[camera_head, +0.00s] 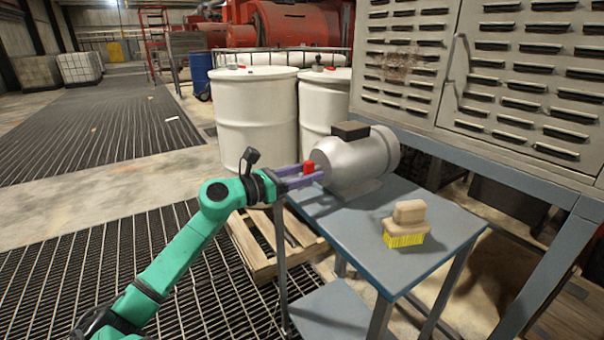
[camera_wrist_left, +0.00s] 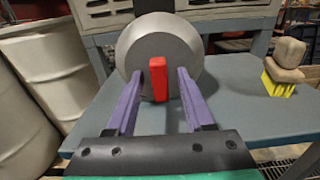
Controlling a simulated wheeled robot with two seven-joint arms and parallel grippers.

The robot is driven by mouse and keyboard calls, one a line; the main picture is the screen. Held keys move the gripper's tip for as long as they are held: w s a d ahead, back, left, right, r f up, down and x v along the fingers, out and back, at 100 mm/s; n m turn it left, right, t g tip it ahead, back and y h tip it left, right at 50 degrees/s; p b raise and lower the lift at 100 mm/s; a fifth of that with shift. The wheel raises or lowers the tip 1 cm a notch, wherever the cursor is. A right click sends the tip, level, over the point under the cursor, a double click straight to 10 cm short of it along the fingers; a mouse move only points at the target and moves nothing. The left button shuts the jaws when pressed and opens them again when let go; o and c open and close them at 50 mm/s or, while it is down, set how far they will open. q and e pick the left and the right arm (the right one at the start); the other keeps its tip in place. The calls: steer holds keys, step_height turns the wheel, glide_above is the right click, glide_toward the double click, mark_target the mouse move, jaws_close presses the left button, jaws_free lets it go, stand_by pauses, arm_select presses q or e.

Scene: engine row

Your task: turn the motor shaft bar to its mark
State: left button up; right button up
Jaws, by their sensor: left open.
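The grey motor (camera_head: 352,165) lies on its side on the blue-grey table (camera_head: 345,235), with a dark box on its top. In the left wrist view its round end face (camera_wrist_left: 134,48) faces me. The red shaft bar (camera_wrist_left: 158,78) stands about upright in front of that face; it also shows in the head view (camera_head: 308,167). My left gripper (camera_head: 306,175) is open, its two purple fingers on either side of the bar, with a gap visible on both sides in the left wrist view. I cannot make out the mark. My right gripper is not in view.
A wooden brush with yellow bristles (camera_head: 406,225) stands on the table to the right of the motor. White drums (camera_head: 257,110) stand behind the table. A louvred grey cabinet (camera_head: 480,80) rises behind it.

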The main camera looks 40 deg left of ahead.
arm_select(q)
steer(key=b+v, duration=0.1)
steer(key=v, duration=1.3)
steer(key=shift+s, duration=0.3)
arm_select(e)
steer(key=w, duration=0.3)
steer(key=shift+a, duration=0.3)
